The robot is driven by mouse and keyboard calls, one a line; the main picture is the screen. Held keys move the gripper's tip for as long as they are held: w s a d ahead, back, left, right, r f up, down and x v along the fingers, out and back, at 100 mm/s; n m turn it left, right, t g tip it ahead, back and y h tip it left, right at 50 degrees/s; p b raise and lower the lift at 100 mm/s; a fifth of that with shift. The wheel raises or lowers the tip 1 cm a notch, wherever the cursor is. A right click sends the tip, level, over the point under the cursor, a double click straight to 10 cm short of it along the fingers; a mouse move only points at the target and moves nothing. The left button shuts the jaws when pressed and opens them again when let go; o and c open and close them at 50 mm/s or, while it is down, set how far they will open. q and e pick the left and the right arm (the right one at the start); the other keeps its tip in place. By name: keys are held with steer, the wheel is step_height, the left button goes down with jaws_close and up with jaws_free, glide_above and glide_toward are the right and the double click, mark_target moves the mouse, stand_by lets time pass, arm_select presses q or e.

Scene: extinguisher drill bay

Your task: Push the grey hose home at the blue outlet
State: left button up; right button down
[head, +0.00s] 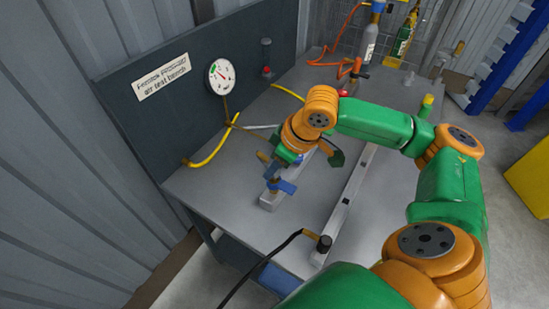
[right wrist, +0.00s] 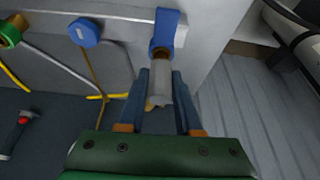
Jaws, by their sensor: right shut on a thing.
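The blue outlet (right wrist: 166,30) is at the top middle of the right wrist view, on a pale grey block. In the head view its blue part (head: 284,186) shows at the front end of the block, below my right gripper. My right gripper (right wrist: 160,108) is shut on a grey hose end (right wrist: 158,92), which lies between its two blue fingers and points at the outlet. The hose end is in line with the outlet's mouth and very close to it. I cannot tell whether it is fully seated. My left gripper is in neither view.
The grey bench (head: 225,196) carries a dark back panel (head: 165,115) with a gauge (head: 221,76). Yellow hose (head: 215,150) lies by the panel. A long rail (head: 348,195) and a black hose (head: 262,263) are to the right and front. Bottles (head: 370,42) stand at the back.

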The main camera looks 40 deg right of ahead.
steer(key=shift+f+b, duration=0.4)
steer(key=shift+f, duration=0.45)
stand_by(0.4)
steer(key=c, duration=0.5)
jaws_free()
